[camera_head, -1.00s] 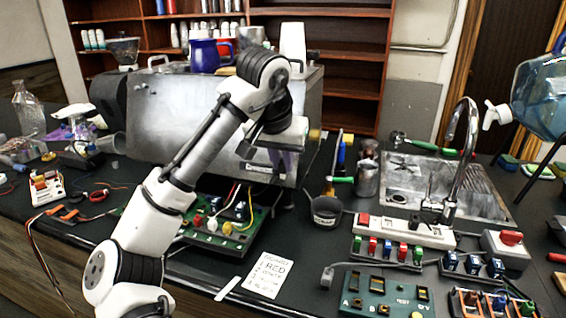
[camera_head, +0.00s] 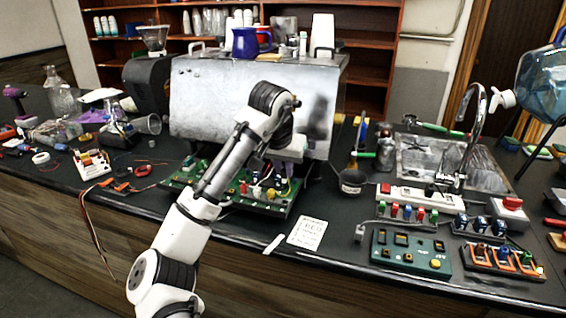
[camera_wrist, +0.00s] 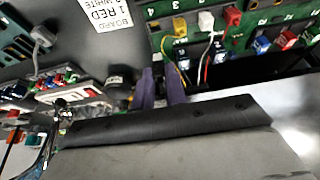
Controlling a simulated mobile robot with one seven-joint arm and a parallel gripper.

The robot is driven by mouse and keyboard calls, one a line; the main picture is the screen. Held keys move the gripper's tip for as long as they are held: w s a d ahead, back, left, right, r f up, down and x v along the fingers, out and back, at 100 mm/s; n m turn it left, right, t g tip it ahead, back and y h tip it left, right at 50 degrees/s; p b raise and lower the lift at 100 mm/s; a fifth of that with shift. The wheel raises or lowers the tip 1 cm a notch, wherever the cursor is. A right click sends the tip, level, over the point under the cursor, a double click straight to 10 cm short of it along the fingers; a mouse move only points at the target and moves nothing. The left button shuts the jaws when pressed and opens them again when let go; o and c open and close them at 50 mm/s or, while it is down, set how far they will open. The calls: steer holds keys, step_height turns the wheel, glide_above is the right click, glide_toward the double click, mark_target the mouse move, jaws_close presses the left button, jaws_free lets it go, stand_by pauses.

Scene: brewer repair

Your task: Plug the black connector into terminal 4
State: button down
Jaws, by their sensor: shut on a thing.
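The green terminal board (camera_head: 222,196) lies in front of the steel brewer, with red (camera_head: 243,187), white (camera_head: 256,191) and yellow (camera_head: 271,194) connectors along its front row. In the wrist view the same red (camera_wrist: 232,15), white (camera_wrist: 206,20) and yellow (camera_wrist: 180,26) connectors show upside down. My gripper (camera_wrist: 161,76) has purple fingers close together beside the board, near that socket. It is shut on a small dark thing, apparently the black connector, mostly hidden between the fingers.
The steel brewer (camera_head: 225,100) rises right behind the board. Loose coloured wires hang near the fingers. A paper card (camera_head: 307,233) lies in front, right of the board.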

steer(key=shift+f+b, duration=3.1)
steer(key=shift+f, duration=0.2)
steer(key=shift+r+p, duration=0.35)
steer(key=shift+f+p, duration=0.8)
steer(key=c, duration=1.3)
jaws_free()
steer(key=shift+c, duration=0.2)
steer(key=shift+r, duration=0.15)
steer(key=b+v, duration=0.1)
steer(key=v, duration=1.2)
steer(key=shift+r, duration=0.25)
